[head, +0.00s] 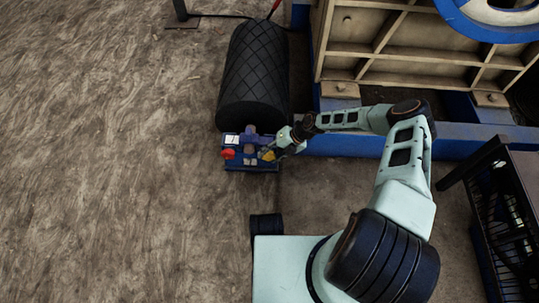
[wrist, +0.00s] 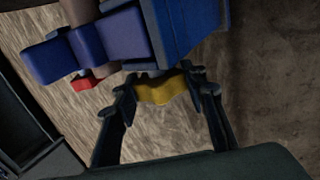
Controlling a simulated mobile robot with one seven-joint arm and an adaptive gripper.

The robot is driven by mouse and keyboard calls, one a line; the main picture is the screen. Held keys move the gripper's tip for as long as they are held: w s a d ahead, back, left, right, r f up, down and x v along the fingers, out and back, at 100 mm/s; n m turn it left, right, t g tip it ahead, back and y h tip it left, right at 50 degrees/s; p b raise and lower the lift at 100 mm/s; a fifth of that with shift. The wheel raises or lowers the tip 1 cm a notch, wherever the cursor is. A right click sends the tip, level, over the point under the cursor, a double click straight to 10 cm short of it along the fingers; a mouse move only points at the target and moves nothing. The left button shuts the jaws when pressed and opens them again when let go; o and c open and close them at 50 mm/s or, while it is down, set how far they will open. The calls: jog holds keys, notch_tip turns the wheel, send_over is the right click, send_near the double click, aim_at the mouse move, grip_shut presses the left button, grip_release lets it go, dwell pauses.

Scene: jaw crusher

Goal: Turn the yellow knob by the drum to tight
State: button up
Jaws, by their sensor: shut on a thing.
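The yellow knob (wrist: 160,88) sits on the blue bracket (wrist: 185,25) at the near end of the black drum (head: 255,75). In the wrist view my gripper (wrist: 163,90) has a finger on each side of the knob and is shut on it. In the head view the yellow knob (head: 268,155) shows at the right side of the bracket, with my gripper (head: 274,151) reaching it from the right and partly covering it. Its exact turn angle is hard to tell.
A red knob (head: 228,154) is on the left of the same bracket. The beige ribbed crusher frame (head: 420,55) stands on a blue base beam (head: 350,145) behind my arm. A dark rack (head: 500,220) is at the right. The floor on the left is clear.

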jog(key=shift+w, duration=0.1)
jog(key=o, duration=1.2)
jog(key=shift+c, duration=0.2)
jog(key=v, duration=1.2)
